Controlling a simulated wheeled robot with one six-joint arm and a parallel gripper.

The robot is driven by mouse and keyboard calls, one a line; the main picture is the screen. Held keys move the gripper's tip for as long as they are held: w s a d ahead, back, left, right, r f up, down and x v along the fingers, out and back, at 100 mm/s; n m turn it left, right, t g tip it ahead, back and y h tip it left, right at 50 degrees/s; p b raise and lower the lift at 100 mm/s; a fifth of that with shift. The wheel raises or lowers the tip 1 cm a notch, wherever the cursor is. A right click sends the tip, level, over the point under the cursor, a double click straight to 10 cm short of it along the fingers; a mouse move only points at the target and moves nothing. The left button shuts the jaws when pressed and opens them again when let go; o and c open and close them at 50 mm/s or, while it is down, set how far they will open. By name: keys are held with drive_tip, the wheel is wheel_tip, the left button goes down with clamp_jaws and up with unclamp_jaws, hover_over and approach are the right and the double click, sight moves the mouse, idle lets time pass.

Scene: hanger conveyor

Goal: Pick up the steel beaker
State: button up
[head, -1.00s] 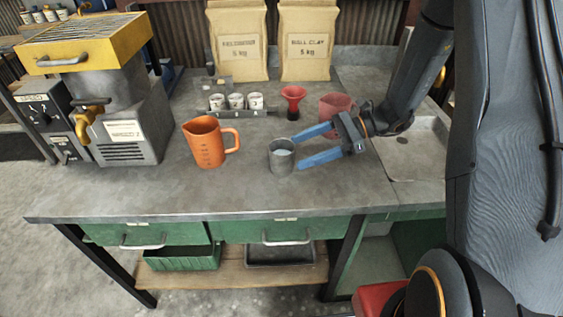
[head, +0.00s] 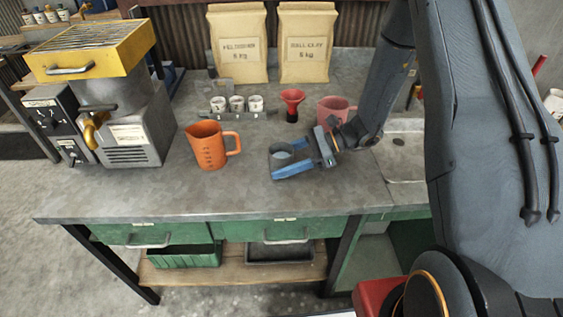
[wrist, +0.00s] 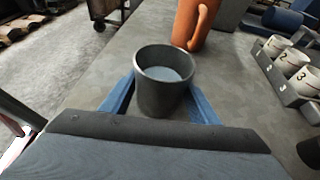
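The steel beaker (head: 281,157) stands upright on the grey workbench, and pale contents show inside it. It also shows in the wrist view (wrist: 163,84), centred between my two blue fingers. My gripper (head: 285,162) reaches in from the right with one finger on each side of the beaker. In the wrist view the fingers (wrist: 160,98) flank the beaker's lower part. The fingers are apart, and the fingertips are partly hidden behind the beaker. I cannot tell whether they touch its wall.
An orange jug (head: 209,146) stands just left of the beaker. A pink jug (head: 333,109) and a red funnel (head: 291,105) are behind. A rack of numbered white cups (head: 237,104), paper sacks (head: 305,43) and a yellow-topped machine (head: 108,97) stand farther off. The bench front is clear.

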drive_tip(key=c, duration=0.7)
drive_tip(key=shift+c, duration=0.2)
drive_tip(key=shift+r, duration=0.15)
